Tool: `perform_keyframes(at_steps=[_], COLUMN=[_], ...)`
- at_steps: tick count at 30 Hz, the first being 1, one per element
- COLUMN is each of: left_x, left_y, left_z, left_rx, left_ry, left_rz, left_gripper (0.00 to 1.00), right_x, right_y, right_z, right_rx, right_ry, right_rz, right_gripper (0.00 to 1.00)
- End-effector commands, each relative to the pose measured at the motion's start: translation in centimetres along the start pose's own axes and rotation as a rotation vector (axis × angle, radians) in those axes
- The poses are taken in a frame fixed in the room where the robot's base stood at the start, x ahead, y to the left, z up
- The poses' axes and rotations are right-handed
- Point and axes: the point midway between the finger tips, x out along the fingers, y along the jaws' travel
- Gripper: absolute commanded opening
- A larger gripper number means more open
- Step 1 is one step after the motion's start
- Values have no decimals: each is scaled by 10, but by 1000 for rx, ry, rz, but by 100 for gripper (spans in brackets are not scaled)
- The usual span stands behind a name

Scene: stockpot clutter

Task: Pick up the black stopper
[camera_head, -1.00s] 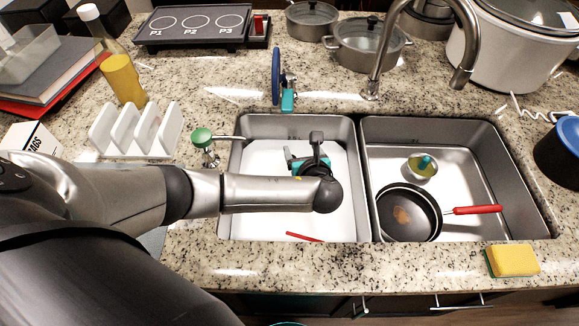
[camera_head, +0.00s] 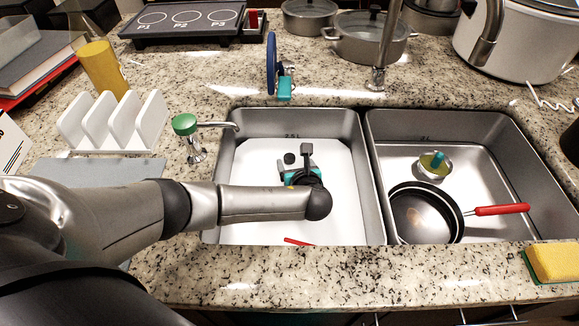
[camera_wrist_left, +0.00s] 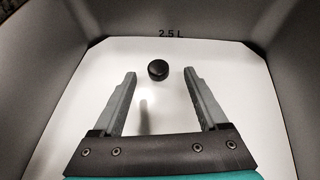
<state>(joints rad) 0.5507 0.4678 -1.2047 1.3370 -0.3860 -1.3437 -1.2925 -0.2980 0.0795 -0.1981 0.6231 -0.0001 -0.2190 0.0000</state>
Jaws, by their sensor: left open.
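The black stopper (camera_wrist_left: 158,70) is a small dark round piece on the white floor of the left sink basin. In the wrist view it sits just beyond my left gripper's fingertips, roughly centred between them. In the head view the stopper (camera_head: 289,158) shows as a small dark disc close to the gripper. My left gripper (camera_wrist_left: 159,73) is open and empty, reaching down into the left basin. In the head view my left gripper (camera_head: 298,160) is partly hidden by my own wrist. My right gripper is out of view.
The left basin (camera_head: 372,190) has steep grey walls around the gripper. A red strip (camera_head: 298,241) lies near its front wall. The right basin holds a frying pan (camera_head: 425,213) and a small bowl (camera_head: 432,167). A green-topped tap (camera_head: 186,125) stands at the left rim.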

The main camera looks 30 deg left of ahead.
Motion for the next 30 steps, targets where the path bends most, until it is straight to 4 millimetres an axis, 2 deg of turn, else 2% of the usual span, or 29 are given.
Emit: perform_keyframes(at_steps=[1, 6, 15, 30], left_x=[11, 30, 34, 34], left_y=[4, 4, 3, 3], left_z=[-4, -4, -2, -3], left_rx=[2, 0, 0, 0], left_ry=[-3, -1, 0, 0], left_rz=[3, 1, 0, 0], left_gripper=[76, 76, 76, 21], right_x=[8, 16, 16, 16], right_y=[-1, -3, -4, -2], right_z=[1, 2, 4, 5], right_rx=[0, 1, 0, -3], right_ry=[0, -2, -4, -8], right_rz=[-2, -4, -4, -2], right_gripper=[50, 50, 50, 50])
